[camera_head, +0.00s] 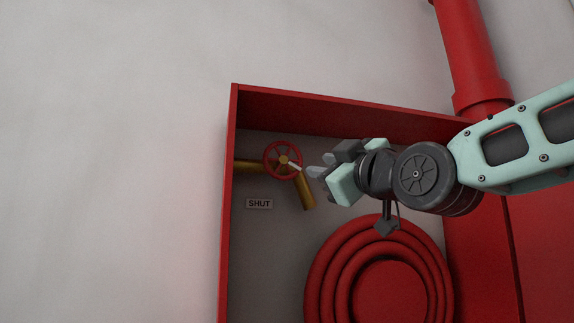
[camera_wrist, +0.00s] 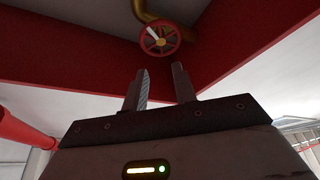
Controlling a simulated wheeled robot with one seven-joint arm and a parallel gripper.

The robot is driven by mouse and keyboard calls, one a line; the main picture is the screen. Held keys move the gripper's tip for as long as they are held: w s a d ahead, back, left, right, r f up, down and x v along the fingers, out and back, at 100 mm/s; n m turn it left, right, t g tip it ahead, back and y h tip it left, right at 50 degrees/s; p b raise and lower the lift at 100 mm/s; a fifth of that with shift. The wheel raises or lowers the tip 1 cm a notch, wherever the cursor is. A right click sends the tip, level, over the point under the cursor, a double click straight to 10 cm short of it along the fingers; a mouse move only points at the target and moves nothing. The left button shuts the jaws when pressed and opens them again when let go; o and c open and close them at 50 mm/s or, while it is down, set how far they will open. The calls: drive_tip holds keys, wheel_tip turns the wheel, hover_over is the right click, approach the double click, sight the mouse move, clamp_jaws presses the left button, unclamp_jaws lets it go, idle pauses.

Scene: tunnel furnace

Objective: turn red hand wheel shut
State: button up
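The red hand wheel (camera_head: 270,172) sits on a brass pipe (camera_head: 306,192) in the upper left of a red cabinet. It has several spokes, and a pale marker lies across one side from its brass hub. A "SHUT" label (camera_head: 259,203) is on the cabinet's back wall below it. My gripper (camera_head: 315,171) is just right of the wheel in the head view. In the wrist view the wheel (camera_wrist: 159,41) shows beyond the two fingertips of my gripper (camera_wrist: 160,72). The fingers are apart with nothing between them. They appear clear of the wheel.
The red cabinet (camera_head: 228,210) has side walls and a top edge around the wheel. A coiled red hose (camera_head: 328,265) fills its lower part, below my gripper. A thick red pipe (camera_head: 466,50) runs down to the cabinet's top right. The left wall is bare.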

sight(285, 161)
drive_tip(key=p+x, duration=0.4)
drive_tip(key=x, duration=1)
drive_tip(key=shift+w+a+f, duration=0.1)
drive_tip(key=shift+w+a, duration=0.05)
drive_tip(key=shift+w, duration=0.15)
drive_tip(key=shift+c, duration=0.3)
drive_tip(key=shift+h, duration=0.3)
clamp_jaws()
